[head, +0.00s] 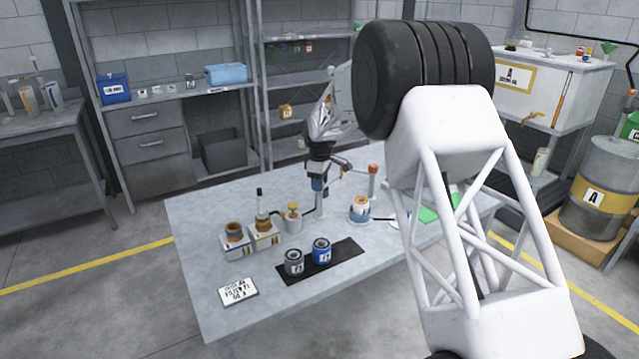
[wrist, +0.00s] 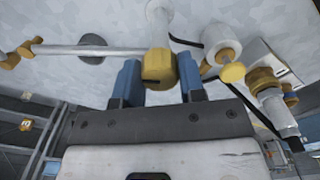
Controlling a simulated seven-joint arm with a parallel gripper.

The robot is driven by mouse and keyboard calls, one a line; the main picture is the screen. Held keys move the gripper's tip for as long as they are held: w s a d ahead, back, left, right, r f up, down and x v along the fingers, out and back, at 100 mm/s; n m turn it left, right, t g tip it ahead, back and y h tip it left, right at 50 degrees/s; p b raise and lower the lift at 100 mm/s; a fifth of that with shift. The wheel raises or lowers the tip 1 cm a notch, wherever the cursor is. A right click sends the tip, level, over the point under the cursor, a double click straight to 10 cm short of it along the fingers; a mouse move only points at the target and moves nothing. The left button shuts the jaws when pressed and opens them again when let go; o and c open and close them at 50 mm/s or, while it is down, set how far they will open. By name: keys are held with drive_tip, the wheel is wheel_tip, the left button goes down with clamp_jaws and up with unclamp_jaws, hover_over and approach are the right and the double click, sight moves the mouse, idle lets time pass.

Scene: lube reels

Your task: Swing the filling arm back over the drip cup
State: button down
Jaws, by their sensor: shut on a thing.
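My gripper (wrist: 161,82) has its blue fingers on either side of a brass-coloured block (wrist: 158,67), shut on it, at the inner end of the filling arm. The filling arm (wrist: 85,50) is a pale tube reaching left in the wrist view to brass fittings at its tip. In the head view my gripper (head: 319,184) is at the top of the upright post (head: 320,204), and the arm reaches right. A dark round piece (wrist: 92,43) shows partly behind the tube; I cannot tell if it is the drip cup.
A pump with a yellow knob (head: 293,212) stands left of the post. Jars in holders (head: 238,246) stand farther left. Grey and blue cans (head: 321,252) stand on a black mat (head: 347,262). A white-and-blue container (head: 360,210) and red-topped piece (head: 373,180) are right.

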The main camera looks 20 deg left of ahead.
drive_tip(key=n, duration=0.5)
drive_tip(key=shift+n, duration=0.4)
drive_tip(key=c, duration=0.7)
unclamp_jaws()
drive_tip(key=shift+r, duration=0.1)
drive_tip(key=shift+r, duration=3.85)
